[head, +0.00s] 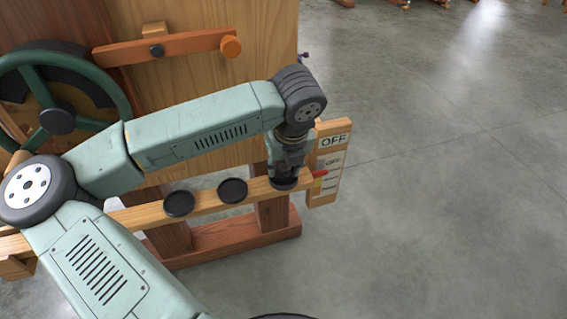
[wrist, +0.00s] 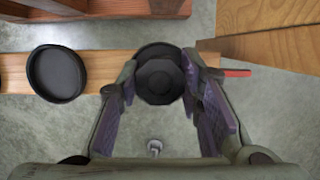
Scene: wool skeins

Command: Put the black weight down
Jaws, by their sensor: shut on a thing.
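My gripper (head: 286,172) points down over the right end of a wooden beam (head: 206,204). It is shut on the black weight (wrist: 160,79), which shows between the two fingers in the wrist view as a dark, many-sided block. A round dark shape shows just behind the weight, over the beam; it looks like a third dish. I cannot tell whether the weight touches it. In the head view the fingers and the dark shape beneath them (head: 284,184) run together. Two shallow black dishes (head: 179,203) (head: 232,191) sit on the beam to the left, both looking empty.
A wooden board marked OFF (head: 327,163) stands at the beam's right end, with a red pointer (head: 319,173) beside it. A green handwheel (head: 58,121) and an orange-brown lever (head: 168,47) are on the wooden cabinet behind. Open grey floor (head: 450,200) lies to the right.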

